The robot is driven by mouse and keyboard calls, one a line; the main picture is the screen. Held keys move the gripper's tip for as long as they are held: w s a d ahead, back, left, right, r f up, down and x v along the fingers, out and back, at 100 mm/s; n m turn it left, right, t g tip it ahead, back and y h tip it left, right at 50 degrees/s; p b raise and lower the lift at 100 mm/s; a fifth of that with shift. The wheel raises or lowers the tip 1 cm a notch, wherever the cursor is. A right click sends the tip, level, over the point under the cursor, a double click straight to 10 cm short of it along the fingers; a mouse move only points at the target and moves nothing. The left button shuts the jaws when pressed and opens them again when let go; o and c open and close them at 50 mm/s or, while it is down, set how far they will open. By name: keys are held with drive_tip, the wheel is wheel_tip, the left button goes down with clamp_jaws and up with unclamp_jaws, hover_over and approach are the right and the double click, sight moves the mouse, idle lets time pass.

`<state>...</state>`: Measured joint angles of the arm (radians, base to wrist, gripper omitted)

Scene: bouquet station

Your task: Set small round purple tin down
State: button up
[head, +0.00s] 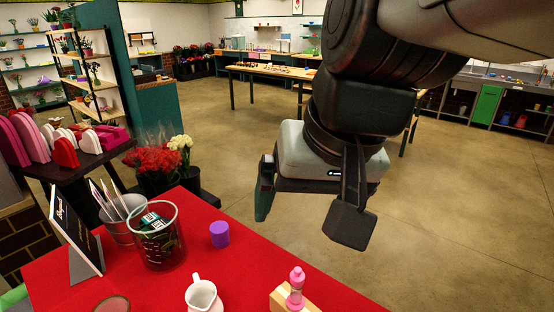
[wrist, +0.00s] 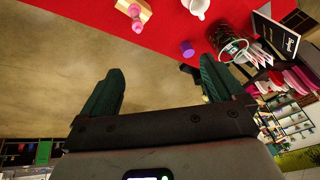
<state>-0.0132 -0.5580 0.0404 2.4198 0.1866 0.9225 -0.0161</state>
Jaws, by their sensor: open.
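The small round purple tin (head: 219,234) stands on the red table (head: 240,280), near its far edge, to the right of a wire basket. It also shows in the wrist view (wrist: 187,48), close to the table's edge. My gripper (head: 305,215) is open and empty, above and to the right of the tin, apart from it. In the wrist view my gripper's two fingers (wrist: 160,82) are spread wide, with floor showing between them.
On the table are the wire basket (head: 160,237) with dark packets, a metal bucket (head: 122,222), a black sign (head: 77,235), a white jug (head: 203,296) and a pink bottle (head: 296,287) by a wooden block. Red flowers (head: 152,160) stand beyond the edge. The tabletop around the tin is clear.

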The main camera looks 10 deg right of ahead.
drive_tip(key=shift+n+t+h, duration=0.3)
drive_tip(key=shift+t+h, duration=0.5)
drive_tip(key=shift+h, duration=0.1)
drive_tip(key=s+d, duration=0.1)
drive_tip(key=d, duration=0.1)
drive_tip(key=s+d+r, duration=0.1)
drive_tip(key=s+d, duration=0.1)
